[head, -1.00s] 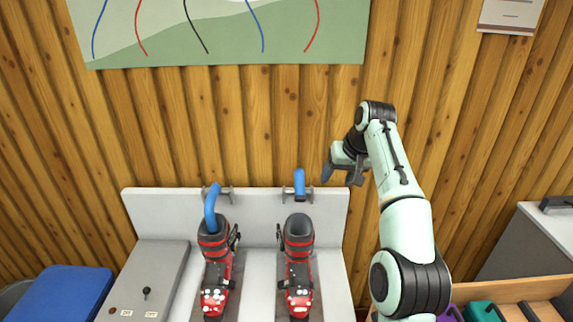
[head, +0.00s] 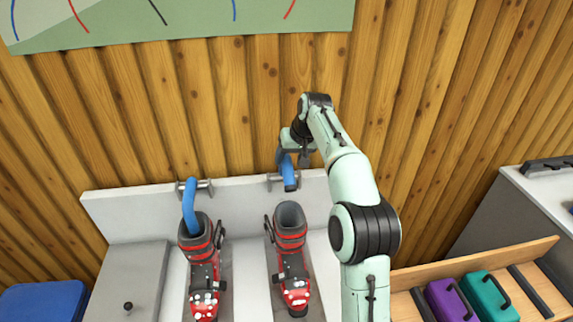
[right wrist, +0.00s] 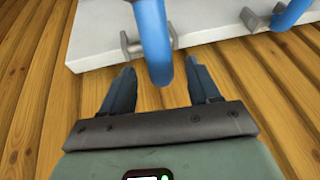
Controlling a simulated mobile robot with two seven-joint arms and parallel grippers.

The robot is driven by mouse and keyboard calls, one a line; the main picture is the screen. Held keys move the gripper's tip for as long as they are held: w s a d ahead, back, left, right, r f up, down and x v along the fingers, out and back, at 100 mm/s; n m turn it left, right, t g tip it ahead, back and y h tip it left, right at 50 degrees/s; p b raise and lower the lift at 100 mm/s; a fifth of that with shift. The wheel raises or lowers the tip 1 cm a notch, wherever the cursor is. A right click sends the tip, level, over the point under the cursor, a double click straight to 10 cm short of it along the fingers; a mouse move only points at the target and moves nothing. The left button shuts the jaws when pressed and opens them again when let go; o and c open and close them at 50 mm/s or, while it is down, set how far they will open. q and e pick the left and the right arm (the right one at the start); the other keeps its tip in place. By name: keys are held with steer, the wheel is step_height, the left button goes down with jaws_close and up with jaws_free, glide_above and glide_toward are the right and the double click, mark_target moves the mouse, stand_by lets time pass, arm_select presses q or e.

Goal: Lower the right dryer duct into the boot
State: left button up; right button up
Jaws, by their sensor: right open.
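The right dryer duct (head: 289,175) is a blue tube on a bracket at the top of the pale dryer panel, above and behind the right boot (head: 290,250). The boot is red and black, with its open top facing up below the duct's end. My right gripper (head: 294,159) is at the duct's upper part and partly hides it. In the right wrist view the duct (right wrist: 155,40) shows between the two spread dark fingers (right wrist: 162,88), with a gap on each side. My left gripper is not in view.
The left duct (head: 189,205) bends down into the left boot (head: 201,255). A grey panel with a black knob (head: 128,306) and a blue lid (head: 45,300) lie at left. A wooden tray (head: 405,279) with purple and teal items stands at right.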

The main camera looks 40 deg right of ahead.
mark_target(289, 162)
steer(key=shift+x, duration=2.25)
steer(key=shift+c, duration=0.2)
